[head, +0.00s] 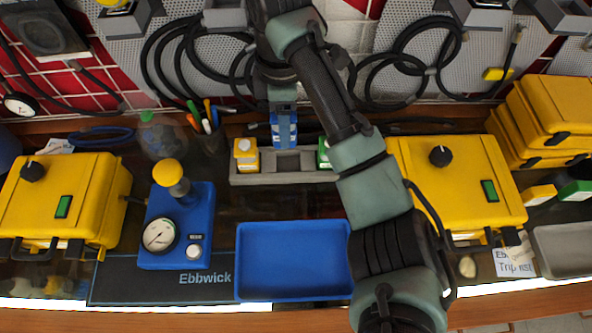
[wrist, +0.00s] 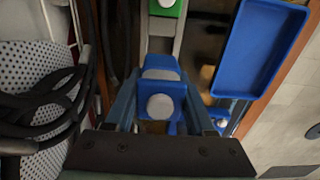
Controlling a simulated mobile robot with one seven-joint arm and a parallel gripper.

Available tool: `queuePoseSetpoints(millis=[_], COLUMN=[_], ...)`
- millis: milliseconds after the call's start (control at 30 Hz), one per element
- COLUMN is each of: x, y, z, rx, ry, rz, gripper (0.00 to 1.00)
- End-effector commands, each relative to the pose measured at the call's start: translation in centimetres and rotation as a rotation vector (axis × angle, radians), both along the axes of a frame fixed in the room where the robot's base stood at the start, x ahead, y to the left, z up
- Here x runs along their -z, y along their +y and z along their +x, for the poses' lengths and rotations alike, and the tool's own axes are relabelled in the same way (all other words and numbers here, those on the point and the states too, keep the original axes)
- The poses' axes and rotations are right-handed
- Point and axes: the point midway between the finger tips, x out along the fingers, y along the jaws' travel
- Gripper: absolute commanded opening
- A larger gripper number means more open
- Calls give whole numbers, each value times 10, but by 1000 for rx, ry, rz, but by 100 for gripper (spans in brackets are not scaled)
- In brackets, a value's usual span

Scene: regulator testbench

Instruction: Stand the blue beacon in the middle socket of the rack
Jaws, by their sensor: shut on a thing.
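The blue beacon (head: 284,130) is upright in my gripper (head: 283,113), at the back of the grey rack (head: 285,178). In the wrist view the beacon (wrist: 160,88) is between the two fingers, with a pale round spot facing the camera. The rack's middle socket (head: 287,162) looks empty in the head view, just in front of and below the beacon. The beacon's foot is hard to see, so I cannot tell whether it touches the rack. A yellow beacon (head: 246,156) stands in the left socket and a green beacon (head: 323,153) in the right, partly hidden by my arm.
A blue tray (head: 293,225) lies in front of the rack. A blue regulator with a gauge (head: 177,226) stands at left. Yellow cases (head: 65,195) (head: 457,180) flank the bench. A pen cup (head: 211,140) and hanging black cables (head: 190,60) are behind.

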Motion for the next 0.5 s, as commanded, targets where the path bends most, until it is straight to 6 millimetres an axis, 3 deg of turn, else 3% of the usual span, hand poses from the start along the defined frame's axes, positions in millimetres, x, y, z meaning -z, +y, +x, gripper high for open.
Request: queuePoseSetpoints(millis=[233, 500], x=[40, 66], y=[-2, -3], z=[0, 0], rx=[2, 3], ry=[2, 2], rz=[4, 1], gripper=[0, 0])
